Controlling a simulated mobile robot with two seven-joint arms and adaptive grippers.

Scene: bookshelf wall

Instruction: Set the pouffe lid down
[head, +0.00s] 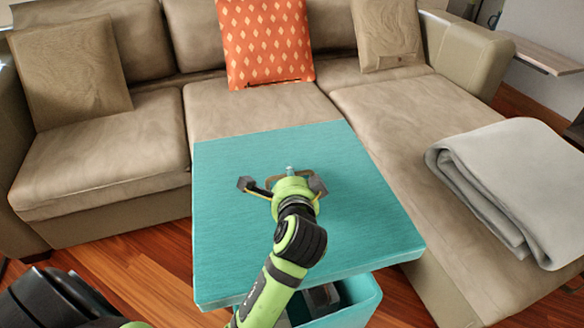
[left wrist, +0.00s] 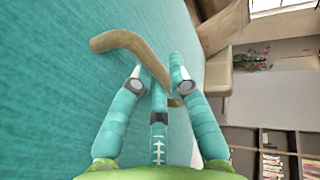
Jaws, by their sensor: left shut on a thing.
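The turquoise pouffe lid (head: 240,235) is a large square panel in the middle of the head view. A tan curved handle (left wrist: 122,40) stands out from its face in the left wrist view. My left gripper (head: 290,178) is shut on this handle, with the turquoise fingers (left wrist: 158,85) around it. The lid is held above the open turquoise pouffe box (head: 362,300), which shows partly below the lid's near edge. Something grey shows inside the box; most of the interior is hidden by the lid and my arm. My right gripper is out of view.
A beige sofa (head: 95,165) runs behind the lid, with its long seat (head: 400,105) on the right. An orange patterned cushion (head: 265,40) and a folded grey blanket (head: 515,180) lie on it. Bare wooden floor (head: 140,270) shows left of the lid.

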